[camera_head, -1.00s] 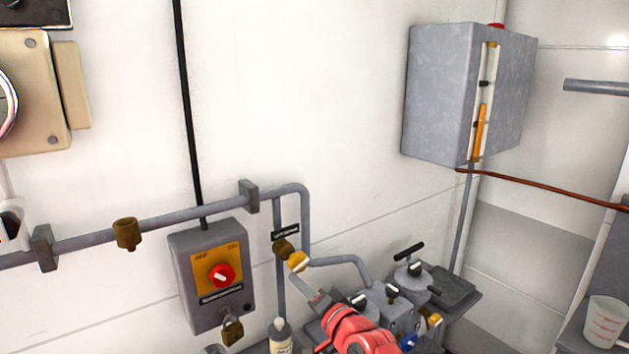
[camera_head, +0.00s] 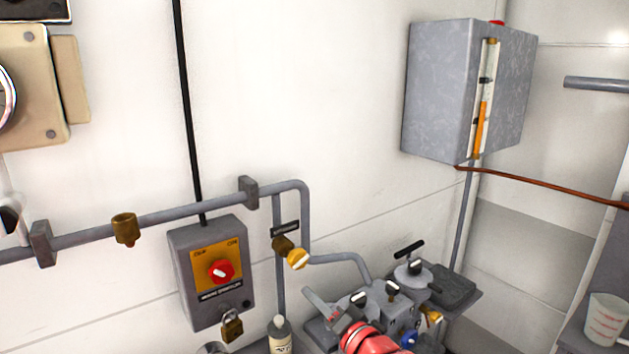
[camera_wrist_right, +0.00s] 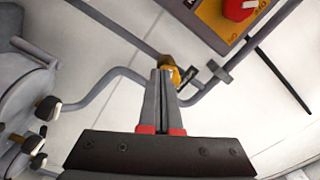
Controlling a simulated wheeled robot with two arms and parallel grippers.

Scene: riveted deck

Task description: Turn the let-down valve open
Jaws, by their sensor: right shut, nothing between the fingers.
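A yellow knob with a pale stripe (camera_head: 298,258) sits on a brass valve body (camera_head: 282,245) on the vertical grey pipe, under a small dark label plate (camera_head: 285,229). I take this to be the let-down valve; the label is too small to read. My right gripper (camera_head: 310,294) is shut and empty, just below and right of the knob, apart from it in the head view. In the right wrist view the shut fingers (camera_wrist_right: 161,74) point at the yellow knob (camera_wrist_right: 176,75) and partly cover it; contact there is unclear. My left gripper is not in view.
A grey switch box (camera_head: 205,298) with a red knob (camera_head: 221,271) and padlock (camera_head: 231,326) stands left of the valve. A grey cabinet (camera_head: 440,90) hangs above. The wall between is clear.

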